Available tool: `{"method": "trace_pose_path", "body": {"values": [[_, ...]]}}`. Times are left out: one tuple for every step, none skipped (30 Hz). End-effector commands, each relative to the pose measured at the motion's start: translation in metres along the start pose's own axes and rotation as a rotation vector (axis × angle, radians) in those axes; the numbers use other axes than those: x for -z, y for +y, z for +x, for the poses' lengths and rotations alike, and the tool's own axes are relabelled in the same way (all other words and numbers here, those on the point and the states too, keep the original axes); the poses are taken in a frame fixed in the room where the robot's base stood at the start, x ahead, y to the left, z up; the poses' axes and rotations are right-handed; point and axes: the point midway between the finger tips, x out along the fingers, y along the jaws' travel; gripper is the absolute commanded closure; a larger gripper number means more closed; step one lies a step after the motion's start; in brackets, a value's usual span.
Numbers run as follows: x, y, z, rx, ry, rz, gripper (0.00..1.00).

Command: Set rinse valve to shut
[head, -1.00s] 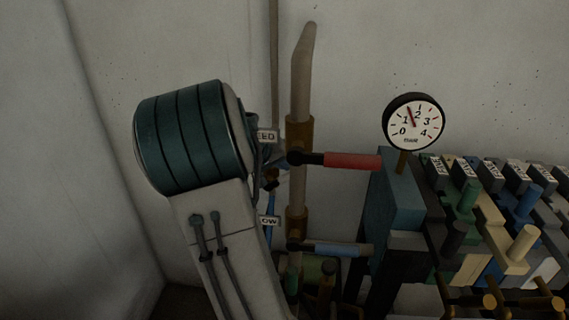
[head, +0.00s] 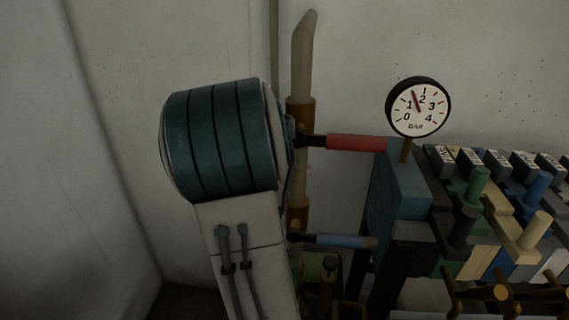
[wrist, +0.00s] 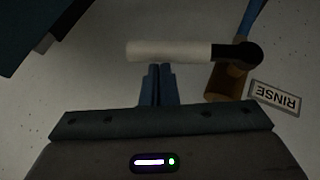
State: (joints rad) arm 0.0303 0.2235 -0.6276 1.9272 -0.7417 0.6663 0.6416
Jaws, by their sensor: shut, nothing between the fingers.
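The rinse valve shows in the wrist view as a white lever handle (wrist: 170,50) lying nearly level in the picture. Its dark end meets a black pivot at the right, on a brass-coloured body (wrist: 226,82). A RINSE label (wrist: 275,98), upside down in the picture, is on the wall beside it. My gripper (wrist: 157,72) is shut and empty, its fingertips just below the handle's middle in the picture; I cannot tell whether they touch. In the head view my arm hides the gripper and the rinse valve.
In the head view a red lever (head: 357,143) and a blue lever (head: 340,241) point right from a vertical pipe (head: 302,75). A round gauge (head: 418,107) stands above a blue-grey block (head: 398,195). A bank of labelled coloured levers (head: 500,205) fills the right side. The left wall area is clear.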

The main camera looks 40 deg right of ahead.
Motion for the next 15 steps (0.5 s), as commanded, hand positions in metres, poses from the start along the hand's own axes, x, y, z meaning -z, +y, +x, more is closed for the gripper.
{"method": "trace_pose_path", "body": {"values": [[-0.006, -0.001, 0.009, -0.001, 0.0, 0.004, 1.0], [-0.007, -0.001, 0.011, -0.001, 0.0, 0.004, 1.0], [-0.009, 0.0, 0.014, -0.001, 0.0, 0.003, 1.0], [-0.01, 0.001, 0.015, -0.001, 0.0, 0.003, 1.0], [-0.011, 0.001, 0.017, -0.001, 0.001, 0.003, 1.0], [-0.013, 0.002, 0.019, -0.001, 0.0, 0.003, 1.0], [-0.014, 0.002, 0.021, -0.001, 0.0, 0.002, 1.0], [-0.015, 0.002, 0.023, -0.001, 0.0, 0.001, 1.0], [-0.016, 0.003, 0.025, -0.002, 0.0, 0.001, 1.0], [-0.017, 0.003, 0.026, -0.002, -0.001, 0.002, 1.0], [-0.018, 0.004, 0.027, -0.002, -0.001, 0.002, 1.0], [-0.019, 0.004, 0.028, -0.002, -0.001, 0.002, 1.0], [-0.019, 0.004, 0.029, -0.002, -0.001, 0.001, 1.0], [-0.02, 0.004, 0.03, -0.002, -0.001, 0.001, 1.0], [-0.021, 0.004, 0.031, -0.002, -0.001, 0.001, 1.0]]}}
